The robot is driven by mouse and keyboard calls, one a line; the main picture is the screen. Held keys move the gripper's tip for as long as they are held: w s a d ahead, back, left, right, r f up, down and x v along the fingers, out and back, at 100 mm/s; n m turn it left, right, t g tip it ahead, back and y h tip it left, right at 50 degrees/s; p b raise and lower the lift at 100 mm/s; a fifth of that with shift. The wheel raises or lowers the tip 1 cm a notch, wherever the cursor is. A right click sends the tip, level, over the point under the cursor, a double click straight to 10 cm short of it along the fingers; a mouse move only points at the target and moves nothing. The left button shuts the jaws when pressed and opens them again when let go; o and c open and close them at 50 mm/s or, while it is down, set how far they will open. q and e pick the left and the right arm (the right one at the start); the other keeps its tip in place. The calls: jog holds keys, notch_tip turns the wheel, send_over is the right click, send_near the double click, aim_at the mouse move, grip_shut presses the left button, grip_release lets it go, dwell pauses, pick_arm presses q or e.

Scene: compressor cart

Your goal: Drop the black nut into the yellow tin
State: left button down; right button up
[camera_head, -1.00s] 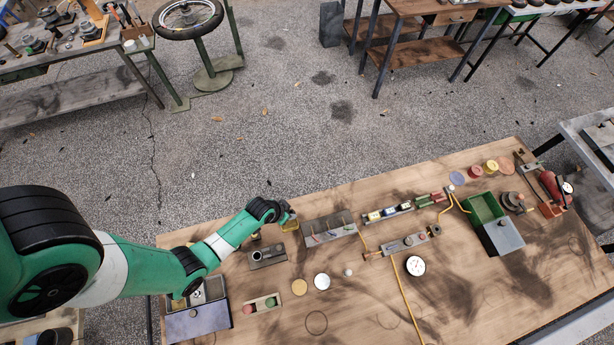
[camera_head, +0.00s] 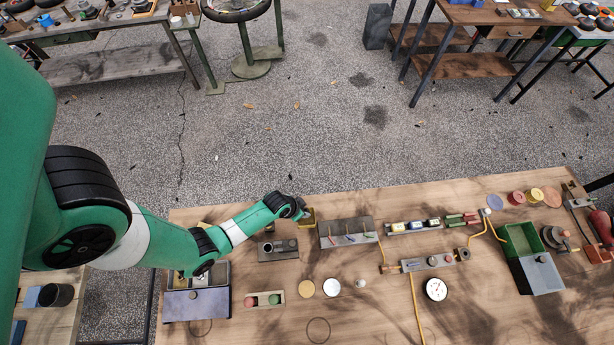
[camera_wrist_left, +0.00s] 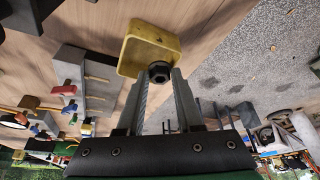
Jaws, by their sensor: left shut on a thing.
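The black nut (camera_wrist_left: 159,72) shows in the left wrist view, pinched between the fingertips of my left gripper (camera_wrist_left: 160,78). The yellow tin (camera_wrist_left: 150,45) is right by the nut in that view, its open side partly behind the nut. I cannot tell whether the nut is over the opening or just outside it. In the head view the yellow tin (camera_head: 308,217) stands near the far edge of the bench, and my left gripper (camera_head: 300,210) is at its left side, partly covering it. The nut is too small to make out there. My right gripper is out of view.
The wooden bench (camera_head: 380,312) carries a grey rack (camera_head: 347,232) just right of the tin and a dark block (camera_head: 278,250) nearer the front. A green bin (camera_head: 522,240), a dial gauge (camera_head: 436,289) and a yellow cord lie further right. The front middle is mostly clear.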

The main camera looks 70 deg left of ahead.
pick_arm(q)
jog(key=shift+c, duration=2.4)
grip_release()
jog(key=shift+r, duration=0.1)
jog(key=p+v, duration=0.8)
jog(key=v, duration=0.3)
jog(key=shift+r+p, duration=0.3)
